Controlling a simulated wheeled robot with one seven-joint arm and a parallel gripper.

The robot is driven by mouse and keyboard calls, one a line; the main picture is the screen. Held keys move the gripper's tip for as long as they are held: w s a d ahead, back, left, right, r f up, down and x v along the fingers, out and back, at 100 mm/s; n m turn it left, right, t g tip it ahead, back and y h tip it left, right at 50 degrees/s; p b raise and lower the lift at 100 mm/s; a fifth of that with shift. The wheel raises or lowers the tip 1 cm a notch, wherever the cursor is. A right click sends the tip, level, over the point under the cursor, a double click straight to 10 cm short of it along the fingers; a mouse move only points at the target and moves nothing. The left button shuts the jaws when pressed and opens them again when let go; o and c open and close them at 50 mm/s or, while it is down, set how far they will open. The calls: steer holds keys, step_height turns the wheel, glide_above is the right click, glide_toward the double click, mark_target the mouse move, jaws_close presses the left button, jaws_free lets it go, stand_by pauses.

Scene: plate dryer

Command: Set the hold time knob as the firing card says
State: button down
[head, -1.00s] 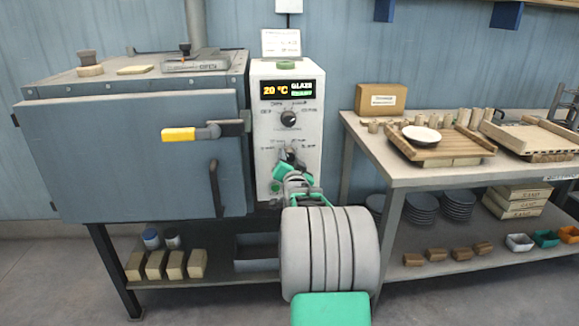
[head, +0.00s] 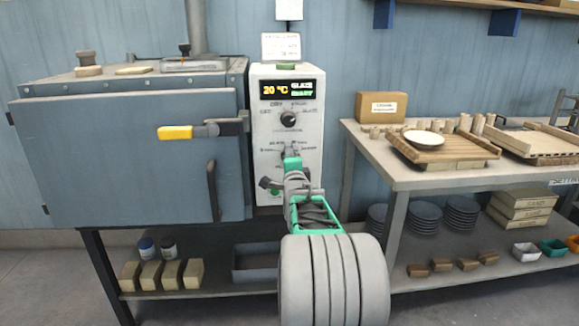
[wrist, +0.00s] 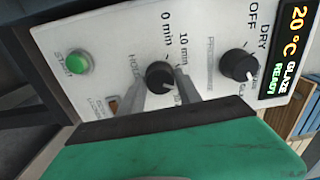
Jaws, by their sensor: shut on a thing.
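The hold time knob (wrist: 160,77) is a round black knob on the white control panel (wrist: 120,40). Its scale shows "0 min" and "10 min" in the wrist view; further marks are partly hidden by a finger. My gripper (wrist: 158,88) is shut on this knob, one finger on each side. I cannot read its pointer surely. In the head view my gripper (head: 291,153) is at the lower dial and hides that knob. The firing card (head: 281,46) stands on top of the control box; its print is too small to read.
The program knob (wrist: 238,65) sits beside the hold knob, near the display (wrist: 288,50) reading 20 °C, GLAZE, READY. The green START button (wrist: 77,63) is on the other side. The kiln door (head: 130,150) with a yellow handle (head: 175,132) is left of the panel.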

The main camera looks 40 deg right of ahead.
steer(key=m+b, duration=0.2)
steer(key=m, duration=0.4)
steer(key=shift+m, duration=0.3)
stand_by(0.4)
steer(key=c, duration=0.8)
jaws_free()
steer(key=shift+c, duration=0.2)
steer(key=shift+s, duration=0.1)
steer(key=p+v, duration=0.1)
steer(key=v, duration=0.6)
steer(key=shift+s+a, duration=0.25)
